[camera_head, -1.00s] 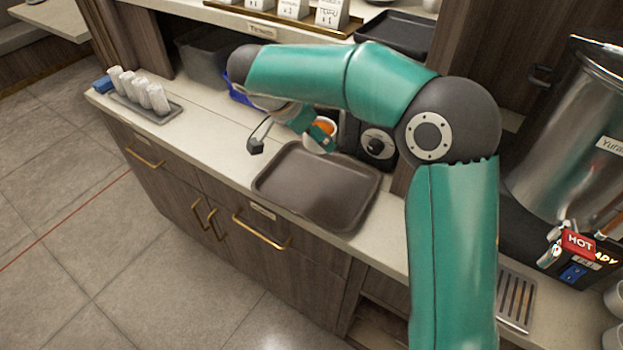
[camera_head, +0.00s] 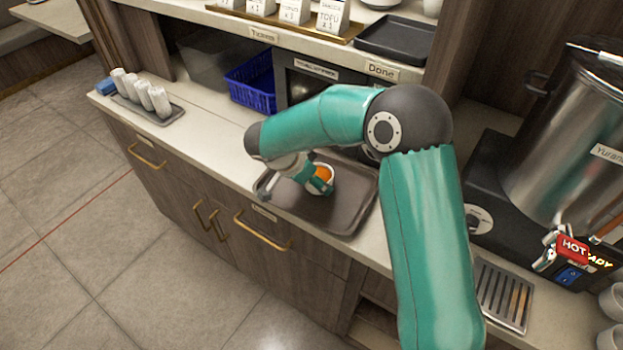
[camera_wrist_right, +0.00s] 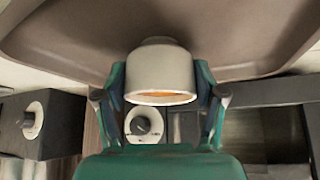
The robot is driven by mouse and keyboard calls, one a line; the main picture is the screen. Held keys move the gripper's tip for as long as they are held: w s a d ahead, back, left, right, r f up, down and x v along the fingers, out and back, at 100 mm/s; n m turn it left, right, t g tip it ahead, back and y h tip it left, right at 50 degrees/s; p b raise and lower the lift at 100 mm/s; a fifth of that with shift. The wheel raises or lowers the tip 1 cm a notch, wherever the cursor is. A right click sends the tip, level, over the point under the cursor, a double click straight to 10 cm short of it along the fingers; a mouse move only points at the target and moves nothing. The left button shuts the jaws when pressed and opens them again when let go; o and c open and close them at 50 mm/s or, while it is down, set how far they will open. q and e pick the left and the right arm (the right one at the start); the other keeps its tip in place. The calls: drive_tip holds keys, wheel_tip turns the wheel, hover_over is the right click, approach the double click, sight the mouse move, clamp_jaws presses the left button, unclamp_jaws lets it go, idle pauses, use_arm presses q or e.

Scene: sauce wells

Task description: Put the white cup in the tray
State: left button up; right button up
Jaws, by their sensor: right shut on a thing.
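The white cup (camera_head: 328,172) has orange contents and is held over the brown tray (camera_head: 347,222) in the head view. My right gripper (camera_head: 318,184) is shut on the cup's sides. In the right wrist view the cup (camera_wrist_right: 160,76) sits between the two fingers of my right gripper (camera_wrist_right: 160,88), with the tray (camera_wrist_right: 75,35) beyond it. I cannot tell whether the cup's base touches the tray. My left gripper is not in view.
A small tray (camera_head: 176,116) of rolled white towels stands at the counter's left end. A blue basket (camera_head: 250,85) is behind, under the shelf. A black tray (camera_head: 396,36) is on the shelf. A steel pot (camera_head: 570,140) stands at right. The brown tray looks otherwise empty.

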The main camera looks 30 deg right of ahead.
drive_tip(key=o, duration=1.4)
drive_tip(key=shift+o, duration=0.2)
drive_tip(key=shift+a+r, duration=0.1)
drive_tip(key=shift+r, duration=0.05)
drive_tip(key=b+v, duration=0.1)
drive_tip(key=v, duration=1)
drive_tip(key=shift+a+r+b, duration=0.15)
drive_tip(key=shift+r+b, duration=0.15)
drive_tip(key=shift+r, duration=0.05)
drive_tip(key=shift+f, duration=0.1)
